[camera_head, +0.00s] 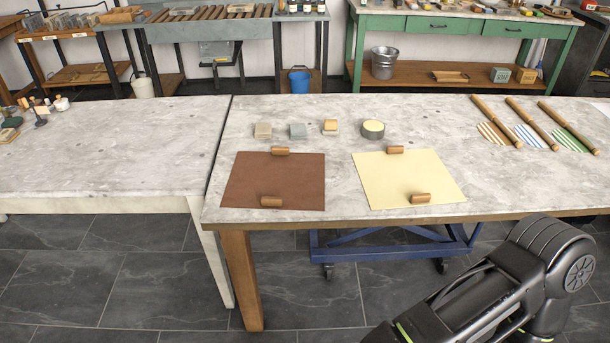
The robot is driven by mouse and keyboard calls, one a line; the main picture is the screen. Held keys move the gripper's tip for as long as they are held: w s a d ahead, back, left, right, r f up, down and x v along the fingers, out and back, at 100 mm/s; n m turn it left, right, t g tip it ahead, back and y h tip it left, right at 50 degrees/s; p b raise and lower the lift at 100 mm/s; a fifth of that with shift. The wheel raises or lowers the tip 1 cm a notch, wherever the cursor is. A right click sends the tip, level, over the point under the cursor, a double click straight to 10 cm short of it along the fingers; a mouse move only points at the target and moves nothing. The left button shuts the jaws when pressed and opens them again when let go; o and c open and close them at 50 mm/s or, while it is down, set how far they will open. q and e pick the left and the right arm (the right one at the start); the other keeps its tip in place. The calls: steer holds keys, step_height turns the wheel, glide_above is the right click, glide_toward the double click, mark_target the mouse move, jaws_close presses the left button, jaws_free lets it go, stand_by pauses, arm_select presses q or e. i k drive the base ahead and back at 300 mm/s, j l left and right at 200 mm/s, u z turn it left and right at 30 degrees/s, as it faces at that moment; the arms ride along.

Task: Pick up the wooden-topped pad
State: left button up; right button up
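A small pad with a tan wooden top and a pale lower part (330,127) stands on the grey stone-topped table (245,125). It is third from the left in a row of small items behind two sheets. To its left are a grey block (298,131) and a beige-grey block (263,130). To its right is a round dark tin with a cream top (372,129). Nothing covers the pad. A black arm of mine enters at the lower right, in front of the table, but no gripper fingers show. My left gripper is not in view.
A brown sheet (255,180) and a cream sheet (385,180) lie in front of the row, each with two wooden cylinders on it. Three wooden rods (497,122) lie at the right beside striped cards. A second table (110,150) adjoins on the left, mostly clear.

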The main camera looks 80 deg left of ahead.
mark_target(330, 128)
steer(key=u, duration=2.55)
